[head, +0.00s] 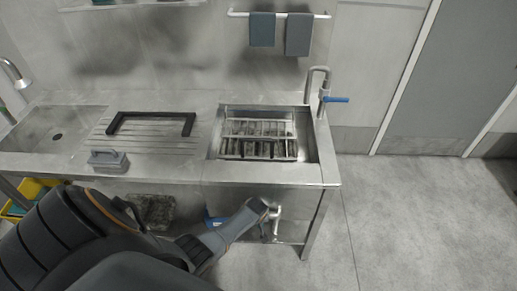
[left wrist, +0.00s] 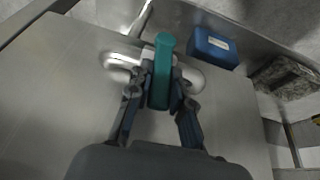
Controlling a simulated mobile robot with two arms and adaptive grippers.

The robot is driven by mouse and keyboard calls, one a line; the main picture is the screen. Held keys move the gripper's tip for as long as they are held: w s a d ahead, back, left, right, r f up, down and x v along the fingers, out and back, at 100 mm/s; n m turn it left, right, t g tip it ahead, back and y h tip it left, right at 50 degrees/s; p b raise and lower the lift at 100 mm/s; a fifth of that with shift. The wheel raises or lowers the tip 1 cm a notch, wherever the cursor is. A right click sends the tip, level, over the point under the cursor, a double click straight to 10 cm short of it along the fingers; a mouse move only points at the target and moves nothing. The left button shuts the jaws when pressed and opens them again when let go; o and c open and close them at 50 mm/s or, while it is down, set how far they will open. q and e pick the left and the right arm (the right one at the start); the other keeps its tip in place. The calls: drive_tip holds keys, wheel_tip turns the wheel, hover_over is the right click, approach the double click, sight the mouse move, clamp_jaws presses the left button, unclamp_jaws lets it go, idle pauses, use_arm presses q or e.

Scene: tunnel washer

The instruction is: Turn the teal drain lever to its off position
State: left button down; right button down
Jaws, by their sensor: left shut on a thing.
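The teal drain lever (left wrist: 163,62) shows in the left wrist view. It stands upright in the picture, across a shiny metal drain pipe (left wrist: 208,78). My left gripper (left wrist: 159,90) has its two dark fingers closed on the lever, one on each side. In the head view my left gripper (head: 263,208) is under the sink bench, by the pale drain pipe (head: 275,218); the lever is hidden there. My right gripper is in neither view.
The steel sink bench (head: 270,174) stands above my left gripper, with a leg (head: 316,225) to its right. A blue box (left wrist: 213,47) lies close to the lever. A grey-brown block (head: 153,210) lies under the bench. The floor (head: 410,220) to the right is clear.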

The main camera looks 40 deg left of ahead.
use_arm(q)
drive_tip(key=shift+d+f, duration=0.1)
drive_tip(key=shift+d, duration=0.2)
drive_tip(key=shift+w+g+y, duration=0.1)
drive_tip(key=shift+g+y, duration=0.2)
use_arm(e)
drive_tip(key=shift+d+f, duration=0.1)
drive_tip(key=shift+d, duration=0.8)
use_arm(q)
drive_tip(key=c, duration=1.2)
unclamp_jaws()
drive_tip(key=v, duration=1.2)
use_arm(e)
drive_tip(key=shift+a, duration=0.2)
